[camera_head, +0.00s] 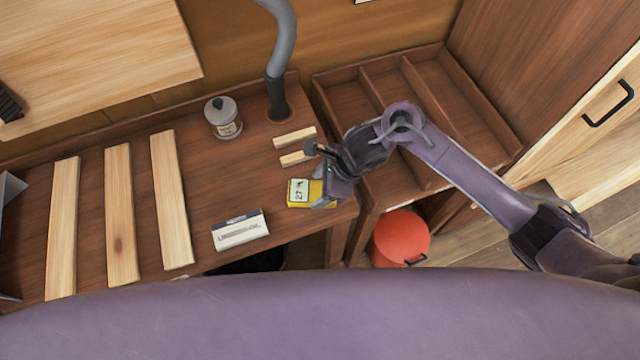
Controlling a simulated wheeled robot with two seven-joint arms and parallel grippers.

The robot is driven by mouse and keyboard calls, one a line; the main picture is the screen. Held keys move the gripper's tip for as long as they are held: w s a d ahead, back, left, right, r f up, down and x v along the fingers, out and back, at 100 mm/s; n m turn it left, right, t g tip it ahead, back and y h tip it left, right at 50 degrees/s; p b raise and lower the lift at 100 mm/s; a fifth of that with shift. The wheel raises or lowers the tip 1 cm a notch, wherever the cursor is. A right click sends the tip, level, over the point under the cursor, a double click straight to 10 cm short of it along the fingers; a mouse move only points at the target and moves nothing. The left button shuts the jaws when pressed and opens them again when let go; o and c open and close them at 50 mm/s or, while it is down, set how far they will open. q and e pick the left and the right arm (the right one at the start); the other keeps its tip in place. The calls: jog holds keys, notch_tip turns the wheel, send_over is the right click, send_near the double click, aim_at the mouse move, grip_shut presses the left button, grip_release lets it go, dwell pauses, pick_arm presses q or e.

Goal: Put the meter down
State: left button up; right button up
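The meter (299,191) is a small yellow box with a pale display reading about 27. It is at the right part of the brown bench, near the front edge, display facing up. My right gripper (325,193) is at the meter's right end, with its fingers on the yellow body and covering part of it. It looks shut on the meter. Whether the meter rests on the bench or is just above it, I cannot tell. My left gripper is not in view.
A white labelled box (240,231), a lidded jar (223,118), two short wooden strips (295,138) and three long planks (171,200) lie on the bench (206,185). A grey hose (281,50) stands behind. A divided tray (447,92) and a red bucket (401,237) are at right.

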jog(key=shift+o, duration=1.4)
jog(key=shift+r, duration=0.1)
jog(key=b+v, duration=0.1)
jog(key=v, duration=1.1)
